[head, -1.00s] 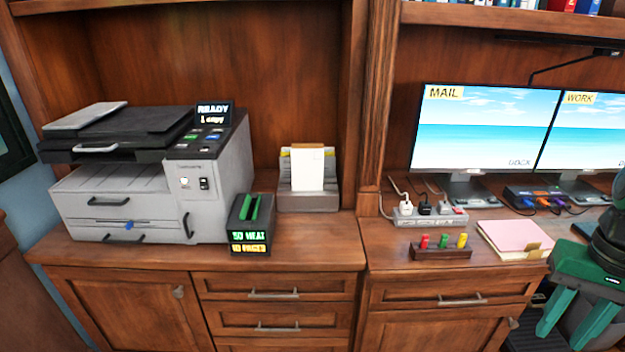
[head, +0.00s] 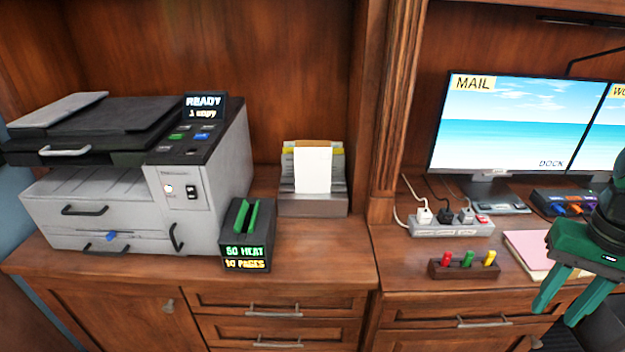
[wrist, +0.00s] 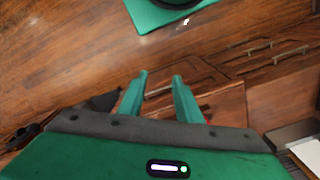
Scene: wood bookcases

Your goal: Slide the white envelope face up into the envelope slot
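A plain white sheet or envelope (head: 313,170) stands upright in a grey holder (head: 312,204) at the back of the counter, with brown and yellow edges behind it. I cannot tell for certain that it is the envelope. No slot marked for envelopes can be made out; the grey printer (head: 95,215) at left has a front drawer and a blue tab. My green gripper (head: 560,308) is at the right, far from the holder, fingers pointing down. In the wrist view my gripper (wrist: 160,77) is open and empty, above the floor and cabinet fronts.
A dark box (head: 234,240) with a green slot reads "50 HEAT". A power strip (head: 452,226), a block with coloured pegs (head: 464,264) and a pink folder (head: 528,250) lie to the right. Monitors (head: 515,120) stand behind. The counter before the holder is clear.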

